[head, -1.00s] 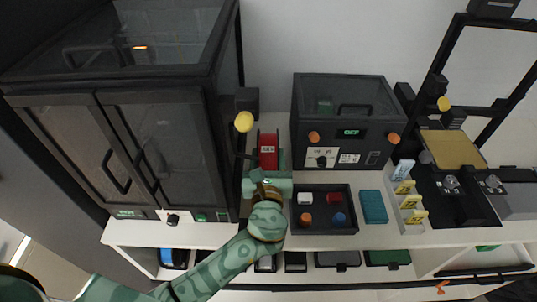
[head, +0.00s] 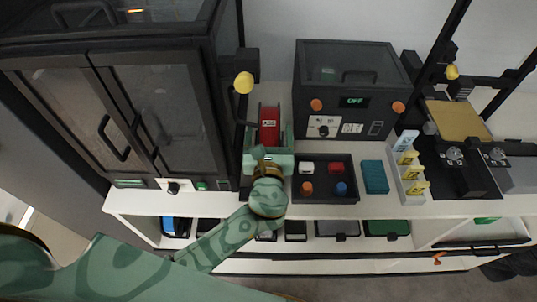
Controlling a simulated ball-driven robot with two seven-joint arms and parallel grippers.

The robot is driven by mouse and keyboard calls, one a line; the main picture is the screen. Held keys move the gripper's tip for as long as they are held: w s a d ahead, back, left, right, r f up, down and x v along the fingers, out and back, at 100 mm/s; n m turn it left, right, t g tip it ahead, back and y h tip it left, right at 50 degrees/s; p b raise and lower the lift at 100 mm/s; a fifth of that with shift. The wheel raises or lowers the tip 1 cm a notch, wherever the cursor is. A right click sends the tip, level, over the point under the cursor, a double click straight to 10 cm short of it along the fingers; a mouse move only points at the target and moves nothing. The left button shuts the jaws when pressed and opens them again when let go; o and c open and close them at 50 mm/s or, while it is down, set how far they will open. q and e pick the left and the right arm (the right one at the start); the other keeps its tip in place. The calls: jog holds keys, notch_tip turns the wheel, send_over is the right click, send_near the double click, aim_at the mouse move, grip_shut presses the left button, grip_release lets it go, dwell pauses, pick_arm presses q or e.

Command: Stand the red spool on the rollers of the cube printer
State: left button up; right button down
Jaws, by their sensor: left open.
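The red spool (head: 269,122) stands upright on the white bench, in the gap between the big dark cabinet-like machine and the smaller dark box. A small white label shows on its face. My left gripper (head: 269,145) is at the near side of the spool. Its green fingers are open, one on each side of the spool's near part; I cannot tell whether they touch it. The lower part of the spool is hidden by the gripper. I cannot make out any rollers or tell for sure which machine is the cube printer. My right gripper is not in view.
The big dark machine (head: 160,110) has a yellow knob (head: 243,82) sticking out beside the spool. The dark box (head: 352,60) shows a green display. A black tray (head: 322,196), a teal block (head: 375,177) and a frame with a tan plate (head: 458,118) stand to the right.

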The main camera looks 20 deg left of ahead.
pick_arm(q)
jog(key=v, duration=1.5)
jog(key=shift+s, duration=0.1)
dwell(0.5)
